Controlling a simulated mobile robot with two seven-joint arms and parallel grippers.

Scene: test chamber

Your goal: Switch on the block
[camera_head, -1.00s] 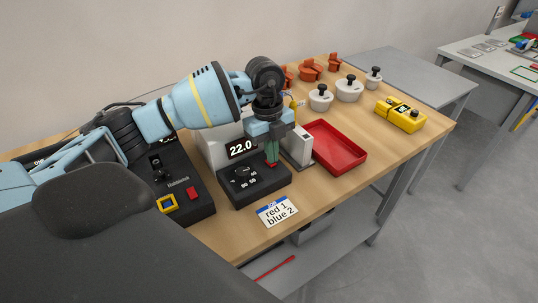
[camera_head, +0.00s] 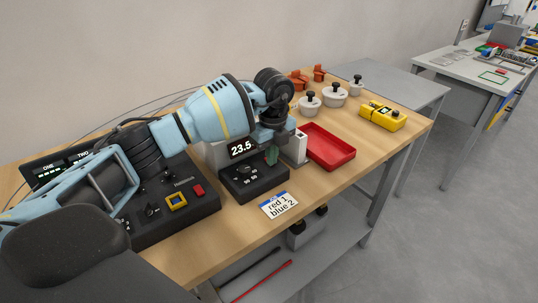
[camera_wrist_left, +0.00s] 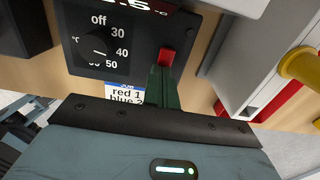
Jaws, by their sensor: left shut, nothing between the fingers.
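The block is a black unit with a dial (camera_head: 245,169) and a pale housing behind it, whose lit display (camera_head: 242,148) reads 23.5. In the left wrist view its dial (camera_wrist_left: 97,43) is marked off, 30, 40 and 50; I cannot tell its exact setting. A red switch (camera_wrist_left: 166,56) sits on the panel right of the dial. My left gripper (camera_head: 271,155) is over the right part of the block, its green fingers (camera_wrist_left: 161,82) shut and empty. Their tips are at the red switch; I cannot tell whether they touch it. My right gripper is not in view.
A label (camera_head: 279,205) reading red 1, blue 2 lies at the table's front edge. A red tray (camera_head: 330,147) stands right of the block. A black control box with a yellow-framed button (camera_head: 177,200) stands left. White-lidded pots, orange parts and a yellow device (camera_head: 383,117) stand farther right.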

